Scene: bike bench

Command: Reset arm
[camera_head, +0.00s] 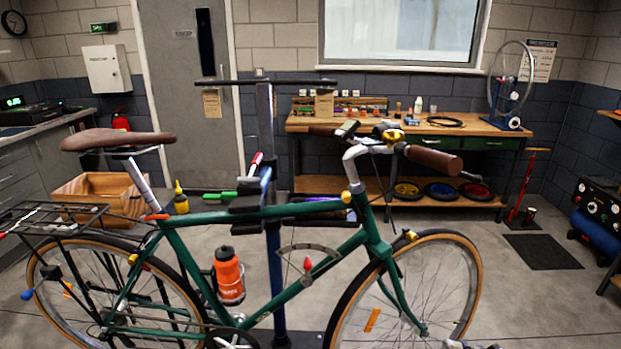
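Neither of my grippers shows clearly in the head view. A small white and dark piece pokes up at the bottom edge, right of centre, in front of the bike's front wheel; I cannot tell what it is. A green bicycle (290,212) stands side-on across the foreground, its brown saddle (115,139) at left and its handlebar with a brown grip (434,160) at right. A blue and black repair stand (272,262) rises behind the frame and meets its top tube. An orange bottle (228,275) sits at the frame.
A wooden workbench (465,124) with small parts and a wheel on a truing stand (508,100) is along the back wall. A wooden crate (100,190) lies at left. A blue-black machine (598,215) stands at right.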

